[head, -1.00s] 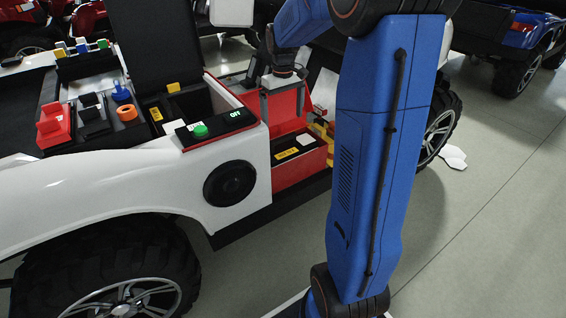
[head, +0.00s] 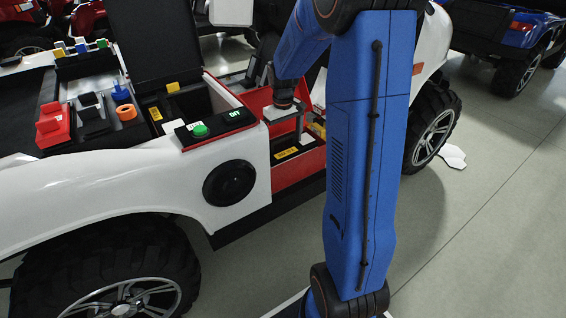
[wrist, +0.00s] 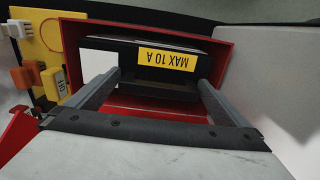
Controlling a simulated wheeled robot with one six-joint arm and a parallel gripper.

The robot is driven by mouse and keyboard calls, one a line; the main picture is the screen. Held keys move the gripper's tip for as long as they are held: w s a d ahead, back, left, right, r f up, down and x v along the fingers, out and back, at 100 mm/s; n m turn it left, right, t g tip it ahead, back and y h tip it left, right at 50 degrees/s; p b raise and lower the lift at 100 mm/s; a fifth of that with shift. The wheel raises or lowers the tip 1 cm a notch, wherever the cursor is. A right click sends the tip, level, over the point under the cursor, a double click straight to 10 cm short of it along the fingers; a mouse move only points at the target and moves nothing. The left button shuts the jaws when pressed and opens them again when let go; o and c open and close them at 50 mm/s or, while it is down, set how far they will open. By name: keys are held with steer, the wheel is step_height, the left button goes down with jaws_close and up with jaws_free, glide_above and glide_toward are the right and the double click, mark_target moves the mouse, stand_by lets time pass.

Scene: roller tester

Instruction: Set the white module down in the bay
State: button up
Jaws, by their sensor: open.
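A white block, which I take for the white module (head: 307,139), sits low inside the red-walled bay (head: 295,176), to the right of a yellow label. It seems to be the white patch (wrist: 101,66) left of the yellow "MAX 10 A" label (wrist: 166,60) in the wrist view. How it is seated is hidden. My gripper (head: 302,132) reaches down into the bay from above. In the wrist view its two grey fingers (wrist: 158,82) are spread apart with a dark part of the bay showing between them. I see nothing clamped between them.
The bay's red wall (wrist: 200,35) rises close around the fingers. A yellow panel (wrist: 42,40) with small orange and white parts lies left in the wrist view. In the head view a panel with a green button (head: 200,130) and a raised black lid (head: 150,45) stand left.

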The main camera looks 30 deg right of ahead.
steer(key=c, duration=1.9)
steer(key=shift+r, duration=0.1)
steer(key=shift+r, duration=5)
steer(key=o, duration=1.5)
steer(key=c, duration=1.5)
steer(key=shift+r, duration=0.1)
